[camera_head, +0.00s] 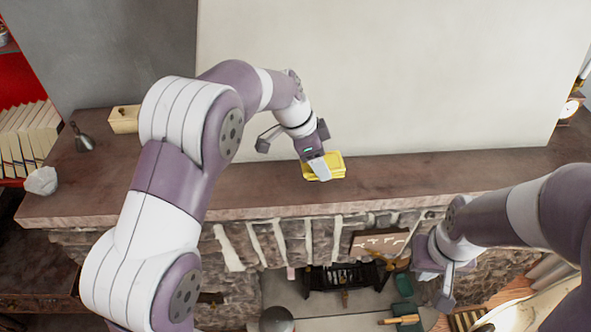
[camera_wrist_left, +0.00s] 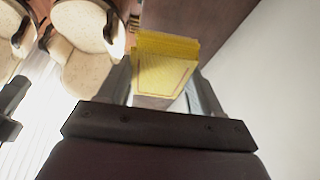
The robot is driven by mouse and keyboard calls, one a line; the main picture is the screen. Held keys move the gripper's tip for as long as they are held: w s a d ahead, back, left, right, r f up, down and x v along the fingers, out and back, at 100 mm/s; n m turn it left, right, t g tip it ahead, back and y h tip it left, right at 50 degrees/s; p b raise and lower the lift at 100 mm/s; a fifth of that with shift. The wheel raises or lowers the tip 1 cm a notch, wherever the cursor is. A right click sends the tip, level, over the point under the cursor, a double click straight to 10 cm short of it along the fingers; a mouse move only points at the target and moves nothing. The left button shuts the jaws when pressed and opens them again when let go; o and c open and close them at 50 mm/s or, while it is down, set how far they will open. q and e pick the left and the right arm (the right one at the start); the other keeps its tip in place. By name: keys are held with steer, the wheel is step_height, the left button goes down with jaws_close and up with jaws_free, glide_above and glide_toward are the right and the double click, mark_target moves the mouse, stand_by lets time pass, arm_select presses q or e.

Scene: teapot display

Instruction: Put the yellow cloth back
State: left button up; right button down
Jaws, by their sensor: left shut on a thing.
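The yellow cloth (camera_head: 337,168) is a folded, layered stack at the mantel's back edge, by the pale wall. My left gripper (camera_head: 319,168) is shut on it from above. In the left wrist view, the yellow cloth (camera_wrist_left: 165,68) sits between the two fingers of my left gripper (camera_wrist_left: 160,85). I cannot tell whether the cloth touches the mantel or is just above it. My right gripper (camera_head: 437,282) is low at the right, in front of the fireplace, with its fingers apart and nothing seen between them.
The dark mantel shelf (camera_head: 440,178) is clear to the right of the cloth. At its left end are a small wooden box (camera_head: 124,119), a dark metal vessel (camera_head: 82,137) and a whitish lump (camera_head: 41,181). A clock (camera_head: 569,108) stands at the far right.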

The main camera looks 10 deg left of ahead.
arm_select(q)
steer(key=a+n+b, duration=0.2)
steer(key=a+b, duration=0.2)
steer(key=a, duration=0.1)
steer(key=n+t+b, duration=0.1)
steer(key=n+b, duration=0.1)
glide_above(235, 187)
steer(key=a, duration=0.1)
steer(key=f, duration=0.4)
steer(key=shift+s+y, duration=0.3)
steer(key=shift+s, duration=0.05)
steer(key=shift+a+f+p, duration=0.25)
steer(key=shift+f+p, duration=0.05)
steer(key=shift+p, duration=0.2)
steer(key=f, duration=0.1)
steer(key=f+p, duration=0.1)
steer(key=shift+s+d+f+p, duration=0.15)
steer(key=shift+s+f+p, duration=0.05)
steer(key=shift+f+p, duration=0.15)
steer(key=shift+f, duration=0.4)
steer(key=shift+w+f, duration=0.1)
steer(key=shift+w, duration=0.1)
steer(key=shift+s+f+b, duration=0.1)
steer(key=shift+f+b, duration=0.1)
steer(key=shift+b, duration=0.25)
steer(key=o, duration=1)
steer(key=shift+r, duration=0.1)
